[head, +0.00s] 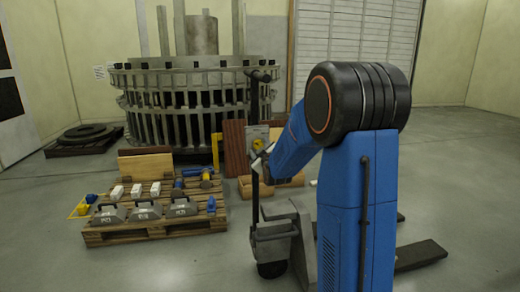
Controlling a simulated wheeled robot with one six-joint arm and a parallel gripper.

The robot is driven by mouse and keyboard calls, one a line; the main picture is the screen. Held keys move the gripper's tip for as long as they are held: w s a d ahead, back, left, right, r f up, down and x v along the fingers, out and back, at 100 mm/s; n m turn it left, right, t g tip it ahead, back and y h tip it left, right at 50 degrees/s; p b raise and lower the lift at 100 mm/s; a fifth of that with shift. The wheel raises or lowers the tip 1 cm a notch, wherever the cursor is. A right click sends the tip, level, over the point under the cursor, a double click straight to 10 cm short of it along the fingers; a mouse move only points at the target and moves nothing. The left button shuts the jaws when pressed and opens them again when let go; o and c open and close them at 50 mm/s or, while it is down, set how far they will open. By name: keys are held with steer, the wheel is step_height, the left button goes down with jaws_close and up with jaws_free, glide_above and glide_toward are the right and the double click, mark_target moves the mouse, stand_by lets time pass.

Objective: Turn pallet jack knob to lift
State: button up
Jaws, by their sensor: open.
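The pallet jack (272,230) stands at the centre, with a dark upright handle column (254,105) ending in a crossbar at the top. A small pale and yellowish panel (257,132) shows just right of the column, about halfway up. I cannot clearly make out the knob. My blue arm reaches down and left from the right side towards the column. My gripper (261,155) is small in the picture, beside the column just below the panel. It is open, and I see nothing held in it. Whether it touches the jack cannot be told.
A wooden pallet (160,229) on the left carries grey weights, white blocks and blue and yellow tools. A large round metal turret structure (190,90) stands behind. Brown boards (234,148) lean behind the jack. Grey floor is clear at front left and far right.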

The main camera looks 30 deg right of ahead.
steer(key=v, duration=1.7)
steer(key=shift+s, duration=0.2)
